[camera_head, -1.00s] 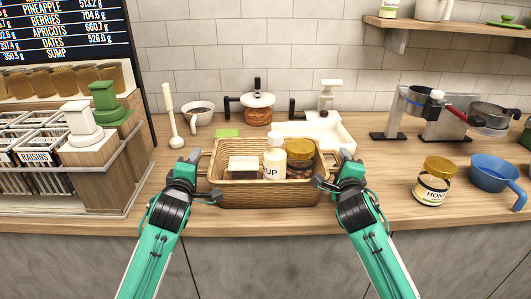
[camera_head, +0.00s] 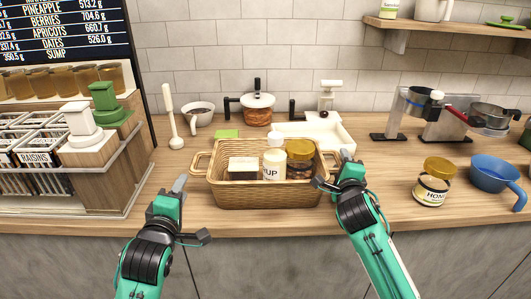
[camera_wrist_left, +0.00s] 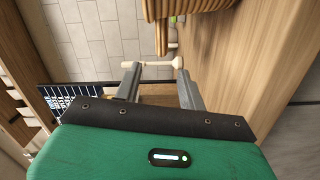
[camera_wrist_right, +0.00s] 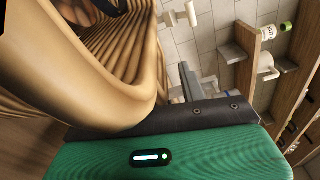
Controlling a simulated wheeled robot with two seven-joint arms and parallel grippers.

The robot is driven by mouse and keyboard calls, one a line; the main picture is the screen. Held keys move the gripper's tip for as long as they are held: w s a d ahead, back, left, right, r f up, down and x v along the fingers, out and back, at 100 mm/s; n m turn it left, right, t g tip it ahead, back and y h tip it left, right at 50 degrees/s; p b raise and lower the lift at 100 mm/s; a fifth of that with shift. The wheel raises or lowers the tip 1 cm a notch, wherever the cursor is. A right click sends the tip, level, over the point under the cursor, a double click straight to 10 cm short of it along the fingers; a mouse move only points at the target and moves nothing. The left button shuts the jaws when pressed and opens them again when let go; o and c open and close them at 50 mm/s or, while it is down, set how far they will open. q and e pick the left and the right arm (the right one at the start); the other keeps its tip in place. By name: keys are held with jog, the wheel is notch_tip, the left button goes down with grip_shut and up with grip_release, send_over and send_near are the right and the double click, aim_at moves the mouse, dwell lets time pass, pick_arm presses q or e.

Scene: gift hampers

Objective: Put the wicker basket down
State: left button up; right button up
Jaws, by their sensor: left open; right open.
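The wicker basket (camera_head: 262,195) sits upright on the wooden counter near its front edge. It holds a small pale box (camera_head: 243,166), a white bottle marked "UP" (camera_head: 273,160) and a gold-lidded jar (camera_head: 300,158). My left gripper (camera_head: 190,212) is open and empty, to the left of the basket and apart from it, in front of the left handle. My right gripper (camera_head: 334,172) is open at the basket's right handle, close to it. In the right wrist view the wicker (camera_wrist_right: 95,65) fills the left side and hides part of the jaws; I cannot tell whether they touch it.
A wooden rack (camera_head: 100,185) stands at the left.

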pick_arm(q)
jog(key=shift+s, duration=0.15)
pick_arm(e)
jog(key=shift+s+f, duration=0.1)
jog(key=shift+s, duration=0.35)
jog(key=s, duration=1.1)
jog(key=shift+a, duration=0.4)
